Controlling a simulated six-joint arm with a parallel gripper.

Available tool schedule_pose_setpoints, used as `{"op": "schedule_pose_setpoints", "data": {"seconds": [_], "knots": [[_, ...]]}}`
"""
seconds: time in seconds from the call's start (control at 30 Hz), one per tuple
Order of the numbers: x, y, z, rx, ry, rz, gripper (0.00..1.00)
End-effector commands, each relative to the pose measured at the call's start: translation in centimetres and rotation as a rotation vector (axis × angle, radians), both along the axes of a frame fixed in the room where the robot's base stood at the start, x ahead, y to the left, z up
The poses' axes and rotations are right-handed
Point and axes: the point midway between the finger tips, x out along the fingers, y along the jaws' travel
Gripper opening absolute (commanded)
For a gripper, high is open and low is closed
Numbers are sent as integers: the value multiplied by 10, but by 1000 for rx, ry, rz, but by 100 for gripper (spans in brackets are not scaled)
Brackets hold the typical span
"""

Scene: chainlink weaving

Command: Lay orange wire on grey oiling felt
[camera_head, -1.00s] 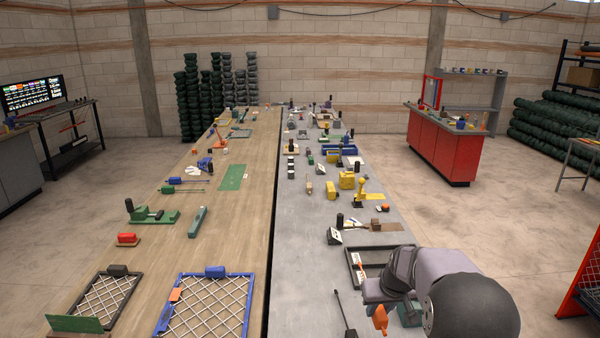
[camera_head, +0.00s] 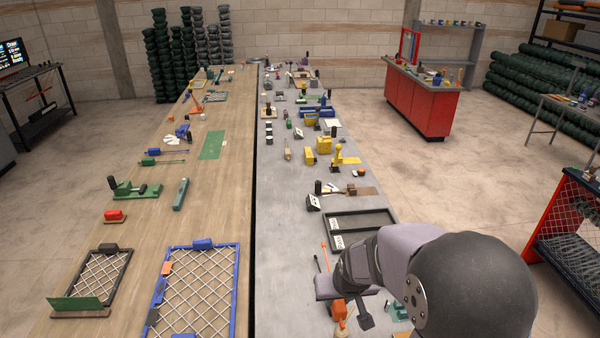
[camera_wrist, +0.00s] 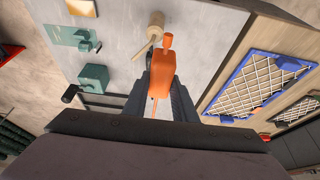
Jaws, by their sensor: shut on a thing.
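The orange wire (camera_wrist: 162,72) shows in the wrist view as a thick orange body with a knob at its far end and a thin orange strand running back between the fingers. My gripper (camera_wrist: 162,84) is shut on it. In the head view an orange piece (camera_head: 338,308) shows beside my wrist, low over the grey bench, and a thin orange strand (camera_head: 325,258) shows beyond my gripper. Its fingertips are mostly hidden there. I cannot pick out the grey oiling felt with certainty in either view.
A dark divided tray with white labels (camera_head: 373,214) lies just beyond my gripper on the grey bench. Teal tools (camera_wrist: 93,78) and a wooden knobbed piece (camera_wrist: 155,20) are close by. A blue-framed mesh panel (camera_head: 238,265) lies on the wooden bench to the left.

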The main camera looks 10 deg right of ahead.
Motion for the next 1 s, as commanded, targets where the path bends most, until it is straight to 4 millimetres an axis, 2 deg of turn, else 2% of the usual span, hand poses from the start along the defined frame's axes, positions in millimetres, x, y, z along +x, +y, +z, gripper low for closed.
{"op": "schedule_pose_setpoints", "data": {"seconds": [0.27,0.53,0.77,1.0], "knots": [[4,-4,-2,0,-1,11,0],[19,-25,-10,1,-2,76,0],[39,-60,-23,2,-2,198,0],[61,-116,-42,2,-3,412,0]]}}
